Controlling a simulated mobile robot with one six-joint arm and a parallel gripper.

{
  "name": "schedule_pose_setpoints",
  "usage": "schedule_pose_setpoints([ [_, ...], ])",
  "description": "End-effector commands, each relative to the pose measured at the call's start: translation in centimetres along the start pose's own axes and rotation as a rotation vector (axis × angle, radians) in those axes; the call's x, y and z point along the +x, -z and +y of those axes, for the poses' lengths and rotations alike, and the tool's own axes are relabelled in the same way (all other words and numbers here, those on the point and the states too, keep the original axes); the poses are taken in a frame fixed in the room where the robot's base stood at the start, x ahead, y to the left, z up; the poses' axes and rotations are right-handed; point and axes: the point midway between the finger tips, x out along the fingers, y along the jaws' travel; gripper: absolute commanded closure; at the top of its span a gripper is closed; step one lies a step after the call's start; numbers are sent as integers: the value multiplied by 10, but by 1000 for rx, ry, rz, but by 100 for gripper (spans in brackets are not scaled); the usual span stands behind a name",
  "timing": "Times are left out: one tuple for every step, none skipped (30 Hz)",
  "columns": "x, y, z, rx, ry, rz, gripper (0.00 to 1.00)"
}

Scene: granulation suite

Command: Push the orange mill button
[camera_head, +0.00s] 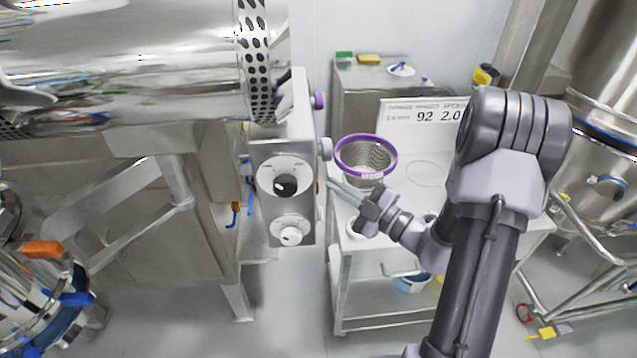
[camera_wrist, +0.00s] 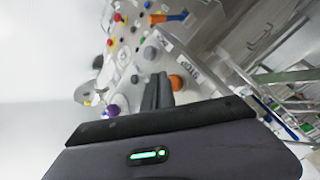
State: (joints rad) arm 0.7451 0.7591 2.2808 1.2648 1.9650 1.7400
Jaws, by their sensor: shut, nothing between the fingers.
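An orange round button (camera_wrist: 177,82) shows in the wrist view on the side face of a pale control box. My gripper (camera_wrist: 158,80) is shut, with its two dark fingers together and nothing between them. In that picture its tips are just left of the orange button; I cannot tell whether they touch it. In the head view, my gripper (camera_head: 330,184) points left at the right side of the control box (camera_head: 295,222). That side is nearly edge-on there, so the orange button cannot be made out clearly.
The box front carries a black knob (camera_head: 286,186) and a white knob (camera_head: 290,235). A purple knob (camera_head: 319,100) sticks out above my gripper. A purple-rimmed sieve (camera_head: 366,143) stands on a white cart (camera_head: 342,270) close behind my gripper. A steel drum (camera_head: 120,60) is at upper left.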

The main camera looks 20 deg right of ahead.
Motion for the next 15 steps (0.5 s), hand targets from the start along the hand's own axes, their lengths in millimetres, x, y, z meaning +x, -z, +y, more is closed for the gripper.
schedule_pose_setpoints([
  [0,0,0,0,0,0,100],
  [0,0,0,0,0,0,100],
  [-2,-1,2,0,-1,-1,100],
  [-3,-2,4,-1,-1,-1,100],
  [-5,-4,6,-1,-2,-2,100],
  [-8,-6,8,-1,-2,-2,100],
  [-10,-7,9,-1,-2,-2,100],
  [-13,-9,11,0,-2,-2,100],
  [-16,-11,13,-1,-2,-2,100],
  [-18,-12,14,-1,-2,-2,100],
  [-20,-14,16,-1,-1,-2,100],
  [-23,-16,18,0,-2,-2,100],
  [-24,-17,20,0,-2,-2,100],
  [-26,-19,21,0,-2,-1,100],
  [-29,-21,23,0,-1,-1,100],
])
